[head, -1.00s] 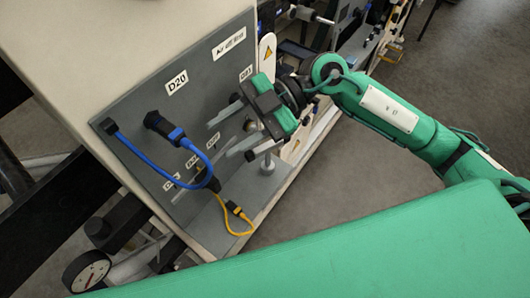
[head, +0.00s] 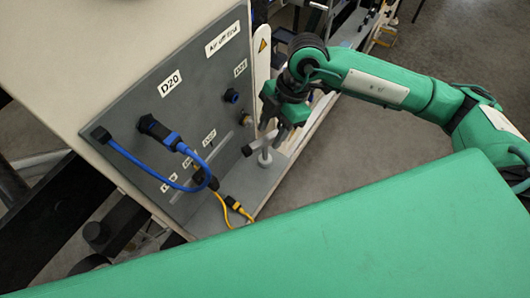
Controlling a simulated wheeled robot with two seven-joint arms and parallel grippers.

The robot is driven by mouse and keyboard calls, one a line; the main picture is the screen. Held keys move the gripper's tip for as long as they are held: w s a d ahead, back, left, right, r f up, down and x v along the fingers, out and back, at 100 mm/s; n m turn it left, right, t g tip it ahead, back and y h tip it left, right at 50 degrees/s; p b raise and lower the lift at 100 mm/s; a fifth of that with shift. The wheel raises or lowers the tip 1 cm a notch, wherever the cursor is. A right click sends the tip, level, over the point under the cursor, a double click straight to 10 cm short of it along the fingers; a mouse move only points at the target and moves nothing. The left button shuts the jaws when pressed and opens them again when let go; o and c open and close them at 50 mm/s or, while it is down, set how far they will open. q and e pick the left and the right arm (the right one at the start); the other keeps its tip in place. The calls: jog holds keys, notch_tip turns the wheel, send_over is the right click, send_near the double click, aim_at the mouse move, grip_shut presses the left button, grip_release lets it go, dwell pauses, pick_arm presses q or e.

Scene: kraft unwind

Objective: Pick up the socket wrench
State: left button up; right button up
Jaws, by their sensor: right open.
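I cannot make out a socket wrench for certain in the head view. My right gripper (head: 258,135) is open, in front of the right end of the grey panel, its fingers pointing down and left. A short grey post (head: 265,158) with a round base stands on the ledge just below the fingers. The gripper partly hides its top, and I cannot tell whether they touch. No held object shows between the fingers. My left gripper is not in view.
The grey panel (head: 120,95) carries labels, a dark blue port (head: 231,96) and a small brass fitting (head: 245,118). A blue cable (head: 140,165) loops from it, and a yellow cable (head: 228,215) lies on the ledge. Grey floor (head: 350,150) is open at the right.

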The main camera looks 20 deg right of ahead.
aim_at(266, 138)
jog(key=shift+w+p+x, duration=0.15)
jog(key=shift+p+x, duration=0.2)
jog(key=shift+x, duration=1.1)
jog(key=shift+w+p+x, duration=0.15)
jog(key=shift+p+x, duration=0.15)
jog(key=shift+x, duration=1.2)
jog(key=shift+w, duration=0.1)
grip_shut()
